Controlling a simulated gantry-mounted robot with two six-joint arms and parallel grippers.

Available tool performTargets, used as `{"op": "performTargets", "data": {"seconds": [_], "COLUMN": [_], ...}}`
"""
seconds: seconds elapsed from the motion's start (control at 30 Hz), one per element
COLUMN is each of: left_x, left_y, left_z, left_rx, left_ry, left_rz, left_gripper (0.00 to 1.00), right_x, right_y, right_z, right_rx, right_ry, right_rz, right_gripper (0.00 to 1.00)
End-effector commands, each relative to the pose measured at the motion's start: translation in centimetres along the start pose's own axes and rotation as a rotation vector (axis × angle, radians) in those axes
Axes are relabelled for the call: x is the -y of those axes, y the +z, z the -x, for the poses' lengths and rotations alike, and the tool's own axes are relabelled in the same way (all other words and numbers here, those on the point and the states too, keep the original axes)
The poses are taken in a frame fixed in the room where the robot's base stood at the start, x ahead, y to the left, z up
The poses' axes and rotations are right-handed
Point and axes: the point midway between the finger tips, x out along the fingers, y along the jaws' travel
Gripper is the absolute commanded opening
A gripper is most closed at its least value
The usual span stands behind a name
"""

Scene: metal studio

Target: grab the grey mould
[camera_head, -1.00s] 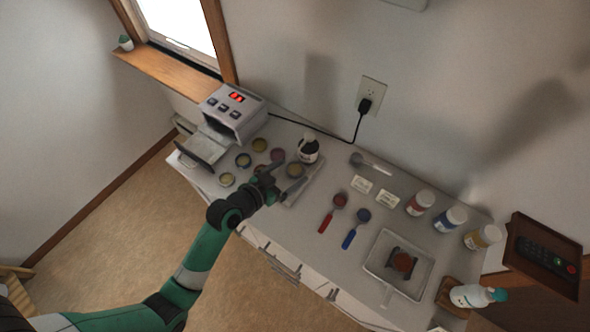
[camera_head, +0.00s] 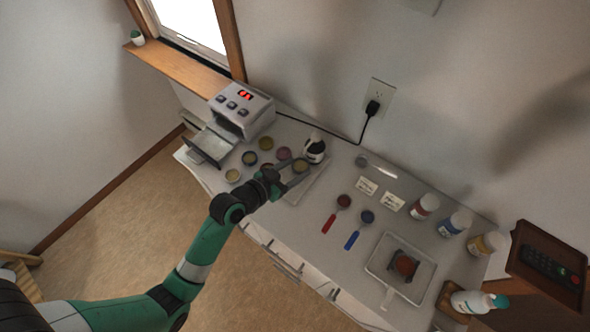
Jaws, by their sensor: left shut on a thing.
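My left gripper (camera_head: 294,174) reaches in from the lower left over the table. It is shut on a round mould (camera_head: 300,165) with a greyish rim and a dull yellow inside, at the pale tray (camera_head: 312,184). Whether the mould is lifted cannot be told at this size. Several similar round moulds stand to the left, among them a yellowish one (camera_head: 233,175), a dark-rimmed one (camera_head: 250,158) and a purplish one (camera_head: 283,153). My right gripper is not in view.
A small oven (camera_head: 242,108) with a red display and a pulled-out tray (camera_head: 212,146) stands at the left. A dark bottle (camera_head: 314,149) is just behind the held mould. Red (camera_head: 337,213) and blue (camera_head: 359,230) spoons, jars (camera_head: 455,222) and another tray (camera_head: 372,265) lie to the right.

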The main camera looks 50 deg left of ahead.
Motion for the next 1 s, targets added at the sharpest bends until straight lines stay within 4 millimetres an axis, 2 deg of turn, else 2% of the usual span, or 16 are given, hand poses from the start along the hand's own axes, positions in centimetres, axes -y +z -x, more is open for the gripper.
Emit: {"op": "performTargets", "data": {"seconds": [0.07,0.33,0.5,0.6,0.8,1.0], "left_x": [0.0,-2.2,-4.2,-5.1,-5.9,-5.9], "left_y": [-1.8,-5.6,-5.5,-5.6,-5.6,-5.6], "left_z": [0.7,7.3,12.1,14.1,16.0,16.1], "left_rx": [-0.005,-0.002,0.002,0.001,0.000,0.000], "left_ry": [-0.001,0.001,0.003,0.002,0.000,-0.001], "left_rz": [0.000,-0.001,-0.001,-0.001,0.000,0.001], "left_gripper": [0.01,0.01,0.01,0.01,0.01,0.01], "right_x": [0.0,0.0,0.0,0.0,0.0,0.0], "right_y": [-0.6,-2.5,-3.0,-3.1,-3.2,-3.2], "right_z": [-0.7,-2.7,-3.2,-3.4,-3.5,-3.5], "right_rx": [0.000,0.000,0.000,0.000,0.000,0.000], "right_ry": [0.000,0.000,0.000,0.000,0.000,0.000], "right_rz": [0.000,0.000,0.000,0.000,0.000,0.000], "right_gripper": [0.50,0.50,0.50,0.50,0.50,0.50]}}
